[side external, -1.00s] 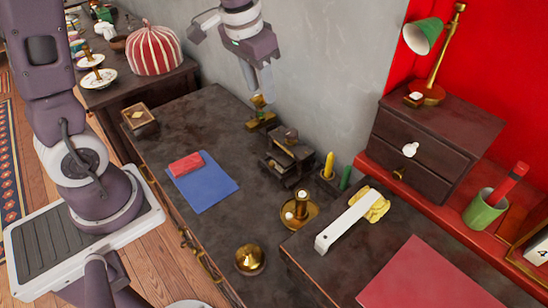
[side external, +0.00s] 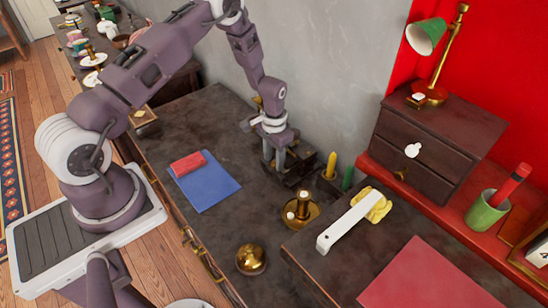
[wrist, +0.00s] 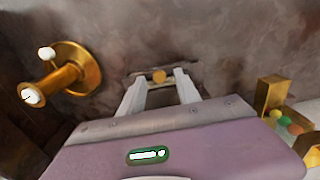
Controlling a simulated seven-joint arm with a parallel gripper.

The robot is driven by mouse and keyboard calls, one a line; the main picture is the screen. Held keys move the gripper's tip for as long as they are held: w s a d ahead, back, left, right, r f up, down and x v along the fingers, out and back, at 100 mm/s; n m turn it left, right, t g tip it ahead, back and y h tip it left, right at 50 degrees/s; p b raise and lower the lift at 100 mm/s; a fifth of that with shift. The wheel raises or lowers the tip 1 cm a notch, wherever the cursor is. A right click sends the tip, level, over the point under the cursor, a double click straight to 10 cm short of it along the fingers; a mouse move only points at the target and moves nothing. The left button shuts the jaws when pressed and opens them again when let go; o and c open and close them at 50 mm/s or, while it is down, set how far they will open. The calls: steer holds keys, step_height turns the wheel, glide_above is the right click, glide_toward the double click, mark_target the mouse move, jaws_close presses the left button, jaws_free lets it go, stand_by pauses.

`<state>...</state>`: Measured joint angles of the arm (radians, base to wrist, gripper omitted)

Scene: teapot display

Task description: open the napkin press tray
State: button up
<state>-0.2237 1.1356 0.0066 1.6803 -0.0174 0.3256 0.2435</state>
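The napkin press (side external: 303,168) is a dark block-like object on the dark desk, near the grey wall. My gripper (side external: 274,166) points down just in front of it and hides much of it in the side view. In the wrist view, my gripper (wrist: 160,80) has its two pale fingers apart. A small brass-coloured knob (wrist: 159,76) on a dark edge shows between the fingertips. I cannot tell whether the fingers touch the knob or the press. The tray's own outline is mostly hidden.
A blue sheet (side external: 208,188) with a red book (side external: 188,164) lies to the left. A brass dome (side external: 250,259) stands at the desk's front.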

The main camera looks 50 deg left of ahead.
jaws_close()
steer(key=shift+r, duration=0.1)
stand_by(1.2)
